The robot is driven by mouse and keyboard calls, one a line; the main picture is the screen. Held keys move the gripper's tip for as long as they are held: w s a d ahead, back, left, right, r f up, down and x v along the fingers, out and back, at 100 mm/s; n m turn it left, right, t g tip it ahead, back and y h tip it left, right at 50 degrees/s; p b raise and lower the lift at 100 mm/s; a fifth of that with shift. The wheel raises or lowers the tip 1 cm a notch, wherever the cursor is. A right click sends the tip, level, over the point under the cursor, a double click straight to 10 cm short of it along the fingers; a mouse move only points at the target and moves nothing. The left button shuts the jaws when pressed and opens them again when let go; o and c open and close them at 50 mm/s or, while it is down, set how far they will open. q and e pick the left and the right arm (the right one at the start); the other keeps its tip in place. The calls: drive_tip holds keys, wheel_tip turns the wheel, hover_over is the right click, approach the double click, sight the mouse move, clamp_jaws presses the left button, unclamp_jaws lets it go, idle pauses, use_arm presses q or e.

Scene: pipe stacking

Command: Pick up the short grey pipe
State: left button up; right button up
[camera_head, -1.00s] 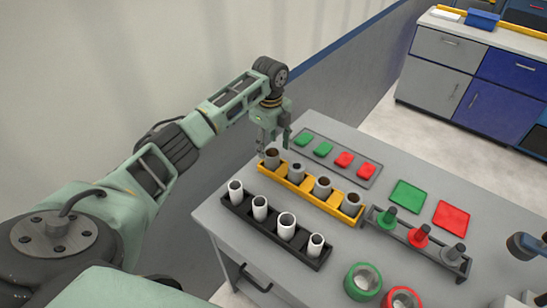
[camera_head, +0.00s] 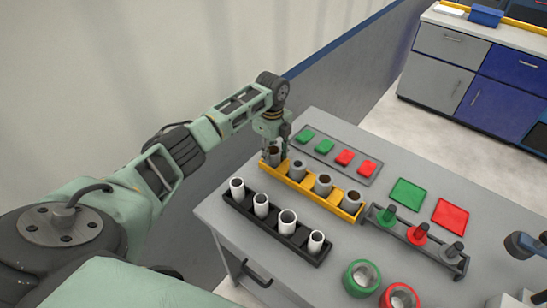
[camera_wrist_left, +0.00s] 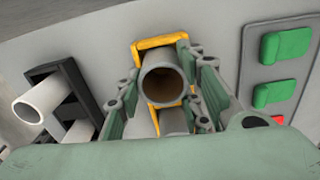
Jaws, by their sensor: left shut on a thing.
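My left gripper (camera_head: 272,157) points down at the far left end of the yellow rack (camera_head: 310,195). It is shut on a grey pipe (camera_head: 273,150), which stands upright at that end. In the left wrist view the open round mouth of this grey pipe (camera_wrist_left: 163,80) shows between the fingers, with the yellow rack (camera_wrist_left: 147,46) around and beneath it. The pipe's lower part is hidden, so I cannot tell whether it is lifted. Other grey pipes (camera_head: 323,185) stand in the same rack. My right gripper is not clearly in view.
A black rack (camera_head: 278,238) with several white pipes stands in front. Behind lies a grey tray (camera_head: 325,150) with green and red pieces. To the right are a grey peg holder (camera_head: 435,255), a green ring (camera_head: 361,279) and a red ring (camera_head: 399,297).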

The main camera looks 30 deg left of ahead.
use_arm(q)
drive_tip(key=shift+c, duration=0.9)
drive_tip(key=shift+r, duration=0.15)
drive_tip(key=shift+r, duration=0.3)
drive_tip(key=r, duration=0.1)
drive_tip(key=r+b, duration=0.1)
drive_tip(key=r, duration=0.1)
drive_tip(key=shift+d+r, duration=0.25)
drive_tip(key=shift+d, duration=0.15)
drive_tip(key=d+r, duration=0.2)
drive_tip(key=d, duration=0.1)
drive_tip(key=d+r+b, duration=0.1)
drive_tip(key=d+r, duration=0.1)
drive_tip(key=d, duration=0.2)
drive_tip(key=d+r+b, duration=0.1)
drive_tip(key=d+r, duration=0.1)
drive_tip(key=d, duration=0.1)
drive_tip(key=shift+s+d+r, duration=0.15)
drive_tip(key=shift+s+d, duration=0.05)
drive_tip(key=shift+s, duration=0.1)
clamp_jaws()
drive_tip(key=shift+d+r, duration=0.2)
drive_tip(key=shift+d, duration=0.1)
